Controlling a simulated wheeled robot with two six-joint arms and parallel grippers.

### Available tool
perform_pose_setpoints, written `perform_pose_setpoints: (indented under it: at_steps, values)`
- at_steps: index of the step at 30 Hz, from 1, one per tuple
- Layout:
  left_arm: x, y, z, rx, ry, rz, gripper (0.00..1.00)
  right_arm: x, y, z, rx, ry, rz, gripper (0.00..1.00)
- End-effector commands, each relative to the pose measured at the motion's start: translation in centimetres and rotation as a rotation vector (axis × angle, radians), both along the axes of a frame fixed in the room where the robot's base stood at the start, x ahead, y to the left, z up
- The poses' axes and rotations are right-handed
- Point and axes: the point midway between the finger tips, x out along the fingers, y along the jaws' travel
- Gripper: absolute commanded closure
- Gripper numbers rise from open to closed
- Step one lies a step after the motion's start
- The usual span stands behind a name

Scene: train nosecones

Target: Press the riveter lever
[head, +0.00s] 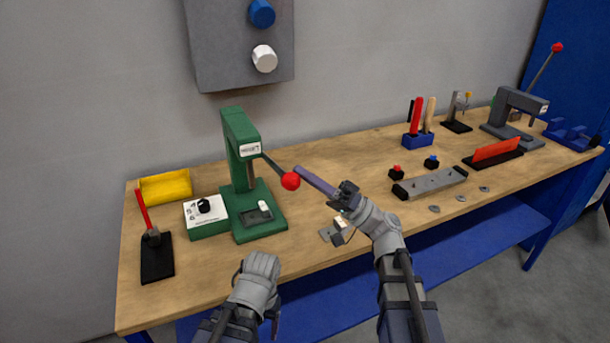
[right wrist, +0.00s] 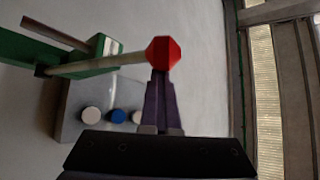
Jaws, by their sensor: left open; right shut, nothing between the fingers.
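The green riveter (head: 240,150) stands upright on its base at the left part of the bench. Its dark lever (head: 274,165) slopes down to the right and ends in a red ball knob (head: 290,181). In the right wrist view the knob (right wrist: 163,53) is at the fingertips, with the lever (right wrist: 105,63) running left to the green body. My right gripper (head: 301,172) is shut and empty, its purple fingers pointing at the knob from the right. Whether they touch it I cannot tell. My left gripper (head: 262,268) is open, low in front of the bench; its fingers are mostly hidden.
A white-topped green control box (head: 206,215), yellow bin (head: 166,187) and red-handled tool (head: 150,240) stand left of the riveter. A small grey part (head: 338,231) lies near the bench's front edge. A grey bar fixture (head: 430,184) and grey lever press (head: 512,118) stand at right.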

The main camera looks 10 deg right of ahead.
Motion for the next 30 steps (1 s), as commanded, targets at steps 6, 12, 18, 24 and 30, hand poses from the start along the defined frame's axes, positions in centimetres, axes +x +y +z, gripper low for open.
perform_pose_setpoints:
  at_steps: [6,12,18,24,30]
  values:
    - [0.0,0.0,-0.3,0.0,0.0,0.0,0.28,-0.4,0.3,-0.5,-0.014,-0.002,0.009,1.0]
    - [0.0,0.0,-0.3,0.0,0.0,0.0,0.28,-0.5,0.3,-0.6,-0.014,-0.003,0.01,1.0]
    - [0.0,0.0,0.0,0.0,0.0,0.0,0.28,-0.3,0.3,-0.2,-0.014,-0.002,0.01,1.0]
    - [0.0,0.0,2.0,0.0,0.0,0.0,0.28,1.0,0.0,1.8,-0.007,-0.002,0.007,1.0]
    - [0.0,0.0,2.3,0.0,0.0,0.0,0.28,2.1,-0.8,2.3,0.001,0.0,0.001,1.0]
